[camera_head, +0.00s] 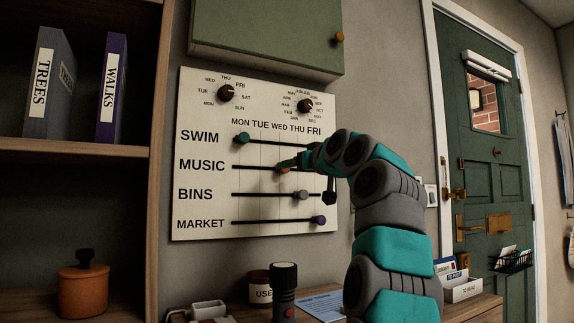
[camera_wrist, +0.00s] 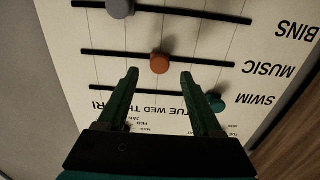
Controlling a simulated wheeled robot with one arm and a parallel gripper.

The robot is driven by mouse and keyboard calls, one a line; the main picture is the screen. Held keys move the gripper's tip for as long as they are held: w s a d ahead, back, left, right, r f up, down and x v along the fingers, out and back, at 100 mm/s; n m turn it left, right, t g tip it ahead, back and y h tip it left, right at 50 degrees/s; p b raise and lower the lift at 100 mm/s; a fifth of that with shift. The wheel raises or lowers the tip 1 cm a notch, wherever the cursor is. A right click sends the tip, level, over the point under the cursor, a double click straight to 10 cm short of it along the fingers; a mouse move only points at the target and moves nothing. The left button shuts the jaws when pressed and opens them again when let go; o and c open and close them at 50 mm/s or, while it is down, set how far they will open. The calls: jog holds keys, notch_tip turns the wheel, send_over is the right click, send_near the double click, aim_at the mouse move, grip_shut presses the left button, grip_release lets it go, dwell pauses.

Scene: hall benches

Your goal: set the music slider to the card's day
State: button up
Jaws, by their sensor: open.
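The music slider's orange knob (camera_wrist: 159,62) sits on the black MUSIC track near the WED column, mid-track. In the head view the knob (camera_head: 283,168) is partly hidden by my gripper (camera_head: 291,163). In the wrist view, which shows the board upside down, my gripper (camera_wrist: 159,76) is open, its two fingers apart, with the knob just beyond and between the tips. I cannot tell whether they touch it. The white board (camera_head: 200,125) hangs on the wall. A blue card (camera_head: 322,304) lies on the bench; its writing is too small to read.
Other knobs are the teal SWIM (camera_head: 242,138), grey BINS (camera_head: 302,194) and purple MARKET (camera_head: 318,219). Two dials sit above. A green cabinet (camera_head: 265,35) overhangs the board. A flashlight (camera_head: 284,290) and a jar (camera_head: 259,287) stand on the bench below.

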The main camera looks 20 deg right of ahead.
jog(key=w+p, duration=0.1)
jog(key=w, duration=0.3)
jog(key=shift+w+p, duration=0.2)
jog(key=shift+p, duration=0.15)
grip_shut()
dwell(1.1)
